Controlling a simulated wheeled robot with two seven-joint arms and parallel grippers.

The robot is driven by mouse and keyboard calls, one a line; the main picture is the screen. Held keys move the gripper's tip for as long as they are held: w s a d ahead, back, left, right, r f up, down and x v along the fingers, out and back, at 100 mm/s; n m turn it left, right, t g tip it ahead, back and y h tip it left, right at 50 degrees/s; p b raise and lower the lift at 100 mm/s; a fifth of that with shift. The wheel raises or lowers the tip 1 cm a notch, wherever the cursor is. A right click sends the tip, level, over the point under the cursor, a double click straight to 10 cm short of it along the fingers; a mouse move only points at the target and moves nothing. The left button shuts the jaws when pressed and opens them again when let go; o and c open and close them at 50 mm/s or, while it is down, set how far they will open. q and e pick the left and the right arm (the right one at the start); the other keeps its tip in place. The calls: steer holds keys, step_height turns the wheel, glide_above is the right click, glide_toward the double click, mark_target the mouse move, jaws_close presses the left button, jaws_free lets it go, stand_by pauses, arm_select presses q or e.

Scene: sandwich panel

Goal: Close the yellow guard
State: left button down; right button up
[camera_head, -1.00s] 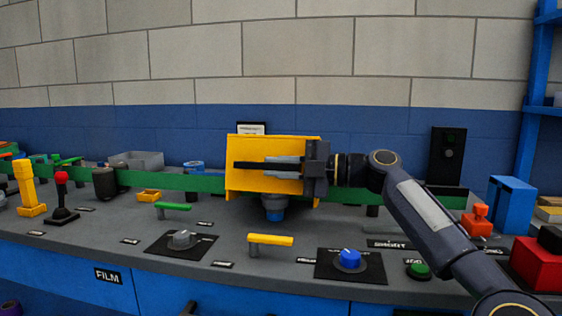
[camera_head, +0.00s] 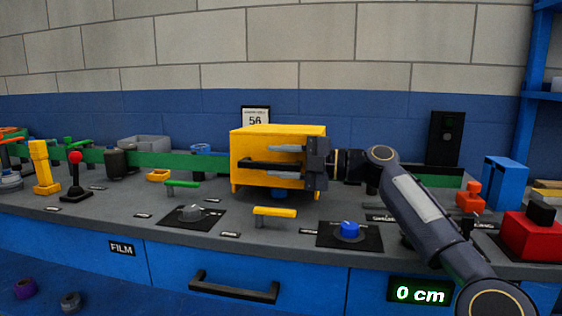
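The yellow guard (camera_head: 245,144) is a box-shaped cover at the middle of the counter. Its top and front faces show, and its lower corners reach down to the counter top. A black bar handle (camera_head: 258,164) runs across its front. My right gripper (camera_head: 287,166) comes in from the right in front of the guard. Its two grey fingers are spread apart, one above and one below the level of the handle, whose right end lies behind or between them. Whether the fingers touch the guard cannot be told. My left gripper is not in view.
A yellow lever (camera_head: 275,212), a blue knob (camera_head: 348,230) and a grey knob (camera_head: 190,211) are in front of the guard. A green rail (camera_head: 190,160) runs behind. A red box (camera_head: 529,238) and a blue box (camera_head: 506,184) stand at right. A display (camera_head: 420,292) reads "0 cm".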

steer(key=v, duration=0.7)
steer(key=shift+d, duration=0.4)
steer(key=shift+s, duration=0.25)
